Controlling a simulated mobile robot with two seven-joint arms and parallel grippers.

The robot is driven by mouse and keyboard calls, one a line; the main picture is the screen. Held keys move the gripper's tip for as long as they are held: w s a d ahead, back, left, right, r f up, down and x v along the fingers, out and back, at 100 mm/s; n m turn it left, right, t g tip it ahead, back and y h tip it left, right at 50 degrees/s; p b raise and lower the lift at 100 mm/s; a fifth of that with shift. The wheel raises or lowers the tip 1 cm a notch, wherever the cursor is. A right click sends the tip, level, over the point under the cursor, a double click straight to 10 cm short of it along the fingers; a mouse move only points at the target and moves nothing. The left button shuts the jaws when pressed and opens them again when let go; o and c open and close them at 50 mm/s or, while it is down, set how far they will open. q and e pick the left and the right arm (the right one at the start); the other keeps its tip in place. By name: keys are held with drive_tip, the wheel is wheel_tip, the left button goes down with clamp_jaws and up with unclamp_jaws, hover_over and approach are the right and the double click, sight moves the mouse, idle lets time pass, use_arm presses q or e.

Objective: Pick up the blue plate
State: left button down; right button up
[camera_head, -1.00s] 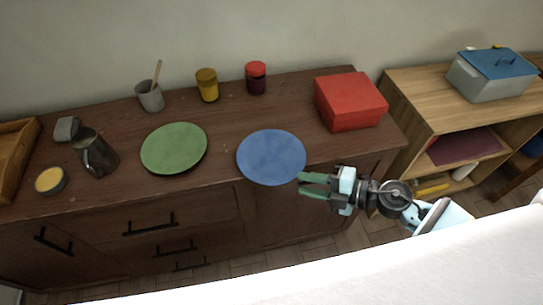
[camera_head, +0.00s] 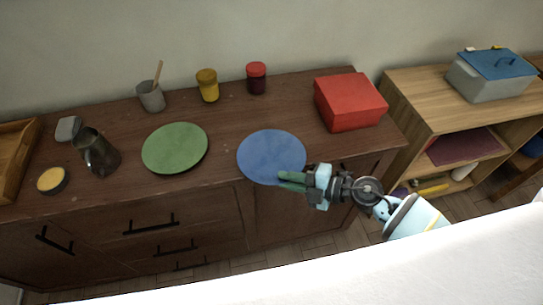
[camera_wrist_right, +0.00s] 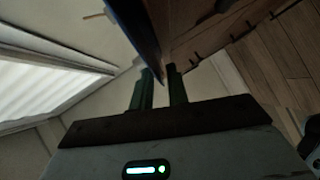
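The blue plate (camera_head: 271,154) lies on the dark wooden cabinet top near its front edge, right of a green plate (camera_head: 175,148). My right gripper (camera_head: 284,180) is at the plate's front right rim, its green fingers pointing left. In the right wrist view the blue plate (camera_wrist_right: 137,28) shows nearly edge-on, and its rim reaches down between the fingertips of my gripper (camera_wrist_right: 160,73). A gap shows between the fingers, so they look open around the rim; firm contact cannot be told. My left gripper is not in view.
A red box (camera_head: 350,101) stands right of the plate on the cabinet (camera_head: 225,128). Behind are a red-lidded jar (camera_head: 256,78), a yellow jar (camera_head: 207,85) and a grey cup (camera_head: 151,97). A dark mug (camera_head: 97,153) stands left. A light wooden shelf (camera_head: 425,90) adjoins right.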

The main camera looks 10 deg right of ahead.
clamp_jaws()
drive_tip(key=shift+r, duration=0.15)
